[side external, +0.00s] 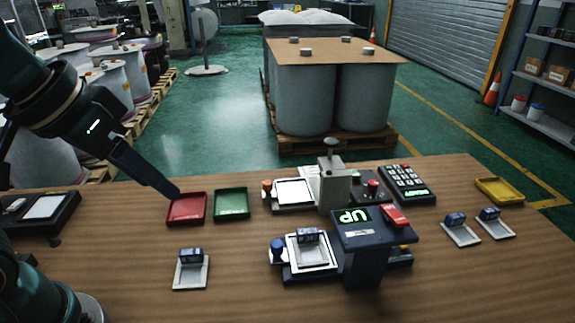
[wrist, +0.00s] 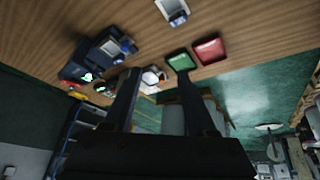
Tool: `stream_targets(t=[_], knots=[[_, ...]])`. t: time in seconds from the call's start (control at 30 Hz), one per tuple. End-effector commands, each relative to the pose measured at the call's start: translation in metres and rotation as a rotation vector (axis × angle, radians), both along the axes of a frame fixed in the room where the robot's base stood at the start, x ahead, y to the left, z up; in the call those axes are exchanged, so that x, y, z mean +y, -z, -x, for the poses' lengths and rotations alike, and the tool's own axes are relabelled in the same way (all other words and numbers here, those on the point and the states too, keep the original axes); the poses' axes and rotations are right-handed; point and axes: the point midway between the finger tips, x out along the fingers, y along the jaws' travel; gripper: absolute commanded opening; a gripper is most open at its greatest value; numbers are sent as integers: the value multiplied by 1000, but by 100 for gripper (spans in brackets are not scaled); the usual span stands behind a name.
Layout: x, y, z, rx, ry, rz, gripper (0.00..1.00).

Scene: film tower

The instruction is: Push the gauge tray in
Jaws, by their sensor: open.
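In the side view, a dark station with a lit "UP" display (side external: 355,216) stands front centre. A white tray (side external: 312,254) sticks out on its left, with a blue knob (side external: 277,247) and a small dark-topped block in it. Behind it, a grey column unit (side external: 333,185) has a flat white tray (side external: 293,192) with an orange knob (side external: 267,186) out to its left. I cannot tell which is the gauge tray. My gripper (side external: 173,194) is at the left, by the red tray and apart from both stations. Its open, empty fingers show in the wrist view (wrist: 157,88).
A red tray (side external: 187,209) and a green tray (side external: 232,204) lie left of the stations. A small carrier (side external: 191,270) stands in front of them, and two more (side external: 461,230) stand right. A keypad (side external: 407,184) and a yellow tray (side external: 499,191) are at the back right.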

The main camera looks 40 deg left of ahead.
Motion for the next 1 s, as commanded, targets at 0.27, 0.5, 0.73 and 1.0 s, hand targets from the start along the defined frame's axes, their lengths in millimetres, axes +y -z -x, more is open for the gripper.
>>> stream_targets(t=[0.27, 0.5, 0.73, 1.0], knots=[[-21, -11, -60, 124, -5, 29, 57], [-49, 15, -108, 249, 11, 28, 57], [-77, 65, -137, 375, 46, 2, 57], [-93, 111, -135, 477, 85, -31, 57]])
